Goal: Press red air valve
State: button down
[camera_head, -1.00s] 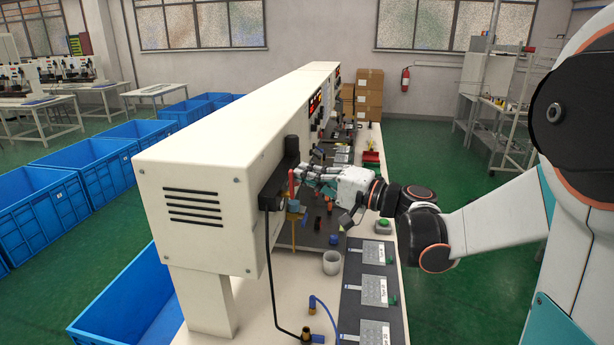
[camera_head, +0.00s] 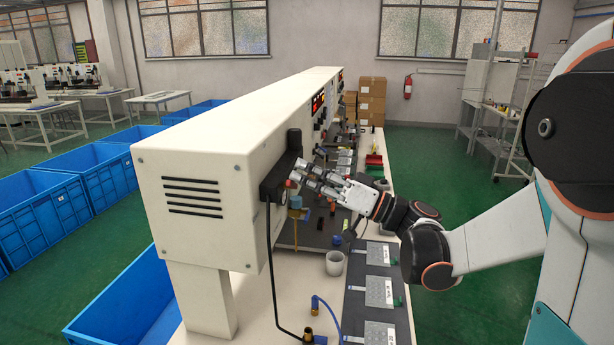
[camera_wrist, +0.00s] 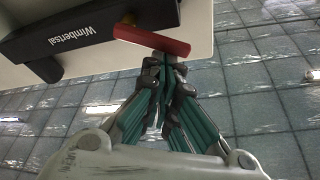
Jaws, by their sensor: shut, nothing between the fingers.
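The red air valve lever (camera_wrist: 152,40) sticks out from a black body (camera_wrist: 85,30) with white lettering in the wrist view. In the head view only a small red part (camera_head: 291,184) shows at the black unit (camera_head: 278,178) on the end of the white housing. My gripper (camera_wrist: 163,60) is shut and empty. Its fingertips are right at the lever's underside in the wrist view; I cannot tell whether they touch. In the head view my gripper (camera_head: 295,171) points left at the valve, and its fingers hide part of it.
The white machine housing (camera_head: 190,195) stands close on the left. Blue crates (camera_head: 30,205) stand further left. The green floor at right is clear.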

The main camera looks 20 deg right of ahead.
jog(key=n, duration=0.1)
jog(key=n+y, duration=0.1)
jog(key=s+n+g+b, duration=0.1)
jog(key=n, duration=0.1)
jog(key=shift+a+f, duration=0.3)
jog(key=shift+f, duration=0.05)
jog(key=shift+r, duration=0.1)
notch_tip(320, 180, up, 4)
jog(key=d+p, duration=0.1)
jog(key=p, duration=0.2)
jog(key=v, duration=0.9)
jog(key=shift+w+f, duration=0.2)
jog(key=shift+f, duration=0.25)
jog(key=shift+w+d+f, duration=0.1)
